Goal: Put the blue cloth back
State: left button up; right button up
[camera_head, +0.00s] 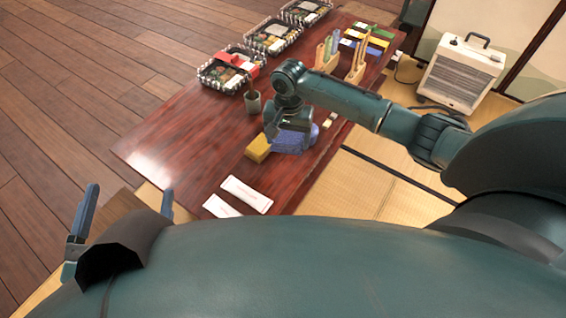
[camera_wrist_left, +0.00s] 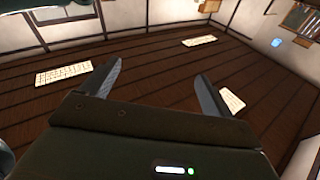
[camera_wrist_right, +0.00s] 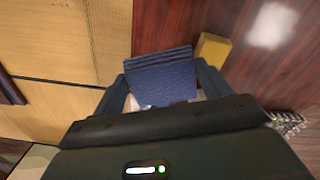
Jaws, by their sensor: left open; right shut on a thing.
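The blue cloth (camera_head: 292,143) is at the right edge of the low red-brown table (camera_head: 190,150), partly hidden by my right gripper. In the right wrist view, the folded, ribbed blue cloth (camera_wrist_right: 163,78) sits between the fingers of my right gripper (camera_wrist_right: 162,88). My right gripper (camera_head: 288,138) is shut on it, pointing down at the tabletop; I cannot tell whether the cloth touches the table. A yellow block (camera_head: 258,149) lies just beside the cloth. My left gripper (camera_head: 129,194) is open and empty, off the table's near left corner. Its fingers are spread (camera_wrist_left: 160,85).
A grey cup (camera_head: 252,102) stands behind the yellow block. White packets (camera_head: 246,194) lie at the near end. Lunch boxes (camera_head: 228,70), wooden racks (camera_head: 326,52) and coloured items (camera_head: 372,40) fill the far end. A heater (camera_head: 463,72) stands on the right. The table's left middle is clear.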

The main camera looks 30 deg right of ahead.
notch_tip(320, 180, down, 5)
jog(key=b, duration=0.2)
jog(key=shift+s+b, duration=0.1)
jog(key=shift+b, duration=0.2)
notch_tip(320, 180, down, 4)
jog(key=shift+f+b, duration=0.2)
jog(key=shift+b, duration=1.05)
pick_arm(q)
jog(key=shift+w+d+r+m+t+h, duration=0.1)
jog(key=shift+w+r+m+t+h, duration=0.15)
jog(key=shift+r+t+h, duration=0.3)
jog(key=shift+w+d+r+m+t+h, duration=0.15)
jog(key=shift+r+m+t+h, duration=0.2)
jog(key=shift+r+h, duration=0.3)
pick_arm(e)
jog(key=shift+f, duration=0.1)
pick_arm(q)
jog(key=shift+a+r, duration=0.1)
pick_arm(e)
jog(key=shift+f, duration=0.1)
jog(key=o, duration=1)
jog(key=shift+o, duration=0.2)
